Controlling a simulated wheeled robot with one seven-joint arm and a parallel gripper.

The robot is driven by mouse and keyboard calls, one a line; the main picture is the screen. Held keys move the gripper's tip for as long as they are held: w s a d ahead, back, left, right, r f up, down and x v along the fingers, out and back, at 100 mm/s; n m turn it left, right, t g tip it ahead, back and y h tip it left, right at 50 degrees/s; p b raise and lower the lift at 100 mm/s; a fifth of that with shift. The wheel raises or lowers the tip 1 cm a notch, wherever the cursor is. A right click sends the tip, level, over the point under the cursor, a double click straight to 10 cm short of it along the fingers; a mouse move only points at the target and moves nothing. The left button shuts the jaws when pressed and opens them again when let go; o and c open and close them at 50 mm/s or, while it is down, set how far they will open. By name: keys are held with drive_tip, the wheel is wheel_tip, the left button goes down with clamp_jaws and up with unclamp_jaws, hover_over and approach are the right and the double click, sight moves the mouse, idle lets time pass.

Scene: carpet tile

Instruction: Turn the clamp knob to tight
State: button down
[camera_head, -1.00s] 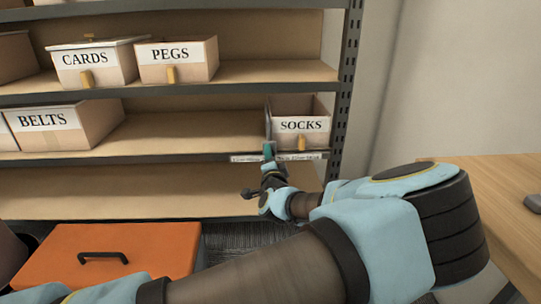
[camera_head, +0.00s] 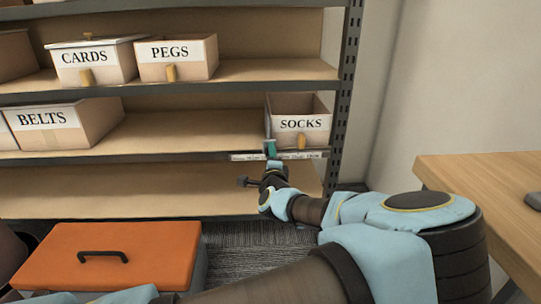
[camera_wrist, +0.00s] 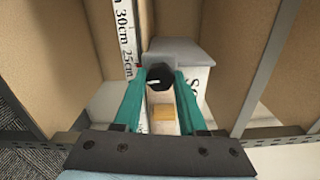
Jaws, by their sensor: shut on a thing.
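The clamp knob (camera_wrist: 159,79) is a dark round knob with a small white mark, seen end-on in the wrist view. A grey block (camera_wrist: 184,52), which looks like part of the clamp, lies just behind it. My gripper (camera_wrist: 159,84) has its teal fingers on both sides of the knob and is shut on it. In the head view my gripper (camera_head: 270,149) is at the shelf's front edge, just left of the SOCKS label. The knob is hidden there. I cannot read any tight marking.
The SOCKS bin (camera_head: 318,136) stands close to the right of my gripper. A printed ruler strip (camera_wrist: 124,32) runs along the shelf edge. A BELTS bin (camera_head: 84,121) is further left. Below are an orange-lidded box (camera_head: 150,248) and, at right, a wooden table (camera_head: 480,185).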

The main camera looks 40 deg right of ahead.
drive_tip(key=shift+c, duration=2.3)
unclamp_jaws()
drive_tip(key=p+v, duration=0.2)
drive_tip(key=v, duration=0.9)
drive_tip(key=shift+w, duration=0.15)
